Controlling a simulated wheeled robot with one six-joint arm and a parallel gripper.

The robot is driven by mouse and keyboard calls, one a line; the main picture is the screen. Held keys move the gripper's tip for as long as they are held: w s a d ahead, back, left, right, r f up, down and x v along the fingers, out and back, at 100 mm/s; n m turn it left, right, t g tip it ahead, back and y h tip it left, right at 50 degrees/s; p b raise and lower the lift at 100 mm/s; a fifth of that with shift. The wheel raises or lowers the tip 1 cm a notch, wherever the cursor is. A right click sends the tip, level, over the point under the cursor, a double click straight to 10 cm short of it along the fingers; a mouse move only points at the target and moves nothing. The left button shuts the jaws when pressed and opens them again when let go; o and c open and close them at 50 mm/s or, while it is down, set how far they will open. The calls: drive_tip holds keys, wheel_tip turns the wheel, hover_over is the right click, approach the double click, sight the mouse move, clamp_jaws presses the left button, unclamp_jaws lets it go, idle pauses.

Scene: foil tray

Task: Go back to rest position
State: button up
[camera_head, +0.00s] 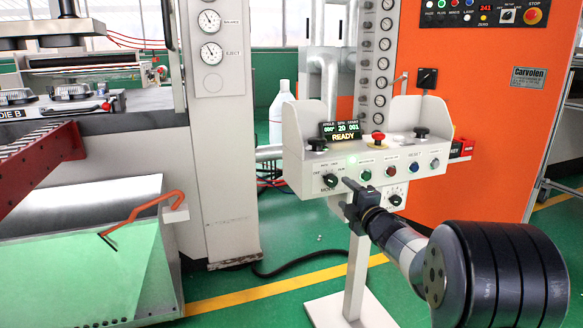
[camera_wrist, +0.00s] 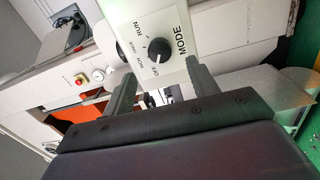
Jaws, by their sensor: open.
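My gripper (camera_head: 349,193) is in front of the lower left of the white control panel (camera_head: 300,165), at the left end of my outstretched arm. In the wrist view its two fingers (camera_wrist: 160,75) are apart with nothing between them. Beyond the fingertips is the black MODE knob (camera_wrist: 158,51), with labels such as OFF and RUN around it. In the head view the knob (camera_head: 330,181) shows just left of my fingertips. The gripper seems close to the panel; whether a fingertip touches it I cannot tell. The panel's display (camera_head: 342,135) reads READY.
The panel stands on a pedestal with a white base plate (camera_head: 325,312). An orange cabinet (camera_head: 480,120) is behind it at the right. A press with a grey column (camera_head: 225,150) and an orange hooked rod (camera_head: 150,205) are at the left.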

sight(333, 182)
drive_tip(key=x, duration=0.7)
drive_tip(key=shift+w+b, duration=0.1)
drive_tip(key=shift+b, duration=0.25)
